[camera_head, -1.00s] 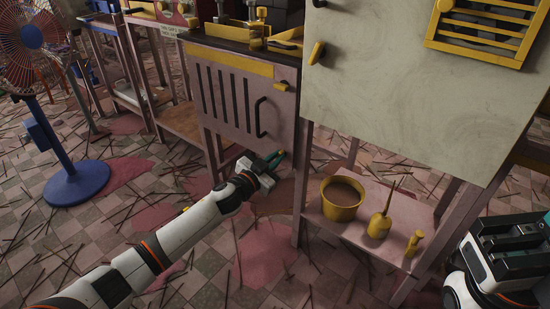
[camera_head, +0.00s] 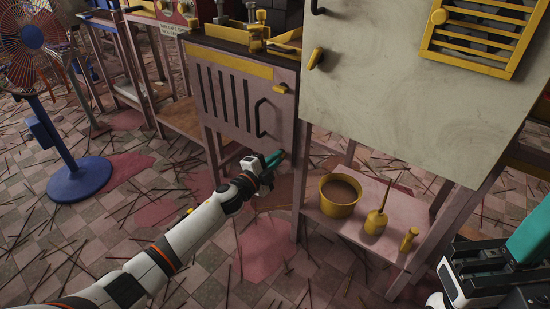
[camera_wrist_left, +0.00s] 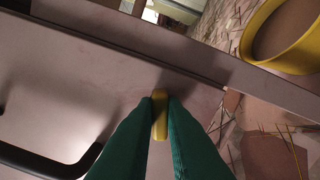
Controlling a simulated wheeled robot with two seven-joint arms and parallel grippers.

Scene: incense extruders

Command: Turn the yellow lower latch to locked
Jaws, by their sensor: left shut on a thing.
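The yellow lower latch (camera_wrist_left: 160,115) is a small upright bar on the pink cabinet door in the left wrist view. It stands between the two green fingers of my left gripper (camera_wrist_left: 163,125), which is shut on it. In the head view the left gripper (camera_head: 277,157) reaches the lower right corner of the slotted pink door (camera_head: 225,98) and hides the lower latch. A yellow upper latch (camera_head: 281,89) sits near that door's top right. My right gripper (camera_head: 515,250) is partly in view at the lower right, with a teal finger showing; its opening is unclear.
A black door handle (camera_head: 261,118) is close to the left gripper. A pale panel (camera_head: 400,85) with another yellow latch (camera_head: 316,58) stands to the right. Below it, a shelf holds a yellow pot (camera_head: 339,197) and yellow bottle (camera_head: 376,222). A blue-based fan (camera_head: 75,180) stands left.

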